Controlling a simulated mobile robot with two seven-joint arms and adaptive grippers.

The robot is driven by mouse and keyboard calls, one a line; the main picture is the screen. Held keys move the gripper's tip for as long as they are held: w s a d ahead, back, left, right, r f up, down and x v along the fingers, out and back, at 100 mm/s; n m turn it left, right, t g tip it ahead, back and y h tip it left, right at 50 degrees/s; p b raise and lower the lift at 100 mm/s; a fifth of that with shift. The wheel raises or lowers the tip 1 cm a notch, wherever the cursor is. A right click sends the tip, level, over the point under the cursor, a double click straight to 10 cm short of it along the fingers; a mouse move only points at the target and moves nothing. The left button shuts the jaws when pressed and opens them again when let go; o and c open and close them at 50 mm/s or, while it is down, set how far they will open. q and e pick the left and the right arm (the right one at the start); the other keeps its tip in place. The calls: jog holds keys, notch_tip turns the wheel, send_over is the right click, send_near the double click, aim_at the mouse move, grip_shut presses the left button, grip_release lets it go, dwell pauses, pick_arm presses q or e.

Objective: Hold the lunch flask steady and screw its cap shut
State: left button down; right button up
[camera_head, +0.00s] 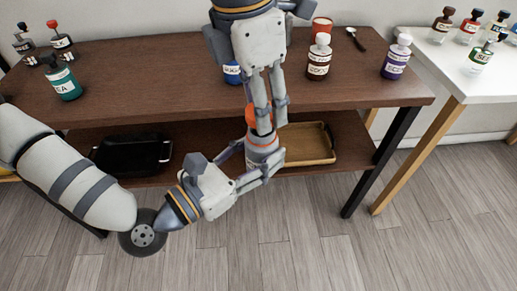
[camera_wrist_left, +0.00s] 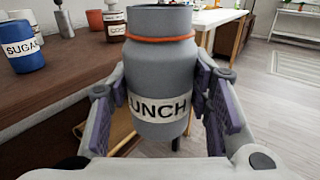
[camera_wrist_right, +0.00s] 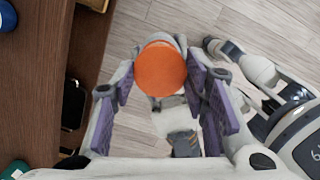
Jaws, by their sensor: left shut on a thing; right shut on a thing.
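The grey lunch flask (camera_head: 262,155) is upright in front of the wooden table's edge. In the left wrist view the flask (camera_wrist_left: 160,70) shows a LUNCH label and an orange band below its neck. My left gripper (camera_head: 252,163) is shut around the flask's body from the front. The orange cap (camera_wrist_right: 160,70) is between the fingers of my right gripper (camera_head: 267,124), which reaches down from above and is shut on it. The cap is over the flask's mouth in the head view. The left wrist view cuts off above the rim, so I cannot tell whether cap and rim touch.
A blue sugar jar (camera_head: 232,73), a brown jar (camera_head: 318,62), a purple jar (camera_head: 395,62) and a teal jar (camera_head: 64,82) stand on the wooden table (camera_head: 150,75). A black tray (camera_head: 130,155) and a tan tray (camera_head: 312,143) lie on its lower shelf. Floor in front is clear.

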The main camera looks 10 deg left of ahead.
aim_at(261, 149)
jog(key=shift+f, duration=0.1)
dwell(0.7)
jog(key=shift+f, duration=0.85)
jog(key=shift+f, duration=0.55)
